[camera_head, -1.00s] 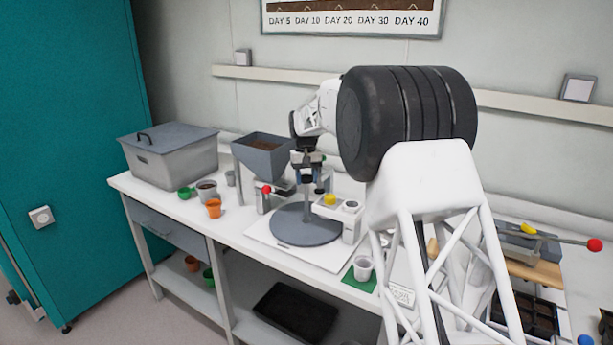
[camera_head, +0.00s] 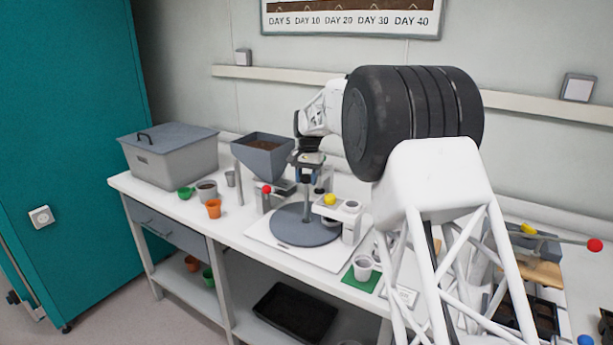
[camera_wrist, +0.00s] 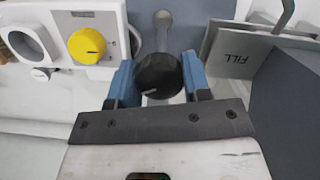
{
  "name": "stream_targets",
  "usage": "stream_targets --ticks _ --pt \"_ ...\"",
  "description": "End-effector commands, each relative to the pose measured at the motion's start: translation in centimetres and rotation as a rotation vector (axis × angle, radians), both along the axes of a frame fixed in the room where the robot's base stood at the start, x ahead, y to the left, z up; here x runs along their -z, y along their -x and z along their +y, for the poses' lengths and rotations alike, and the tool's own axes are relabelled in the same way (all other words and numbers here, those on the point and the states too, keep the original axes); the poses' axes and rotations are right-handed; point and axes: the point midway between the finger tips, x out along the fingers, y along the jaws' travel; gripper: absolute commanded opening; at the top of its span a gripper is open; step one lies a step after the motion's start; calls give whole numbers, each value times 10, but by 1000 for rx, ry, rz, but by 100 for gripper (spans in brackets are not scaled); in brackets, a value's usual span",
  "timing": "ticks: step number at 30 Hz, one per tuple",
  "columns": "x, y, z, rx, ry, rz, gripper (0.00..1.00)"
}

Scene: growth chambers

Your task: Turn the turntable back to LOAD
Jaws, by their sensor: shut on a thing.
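The turntable (camera_head: 285,232) is a round grey disc on a white base board on the bench, with a thin post rising from it. My gripper (camera_head: 306,178) is above the disc at the post's top. In the wrist view, my gripper's blue fingers (camera_wrist: 158,80) are shut on a black knob (camera_wrist: 160,73) with a white pointer mark. A grey plate marked FILL (camera_wrist: 238,58) shows at the upper right there. No LOAD label is readable, and the turntable's setting cannot be told.
The grey soil hopper (camera_head: 264,158) stands behind left of the disc. A white unit with a yellow knob (camera_head: 330,199) stands at its right; the yellow knob also shows in the wrist view (camera_wrist: 87,45). A pale cup (camera_head: 363,268) on a green mat is at the front right.

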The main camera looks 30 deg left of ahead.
Motion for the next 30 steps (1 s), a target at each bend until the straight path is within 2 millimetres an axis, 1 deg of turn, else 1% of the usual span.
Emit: stream_targets --ticks 8,11,24,30 --pt "-1 1 1 35 -2 -2 31" --pt "0 1 1 93 -1 -1 31" --pt "0 0 1 444 -2 -2 31" --pt "0 0 1 520 -1 -1 31"
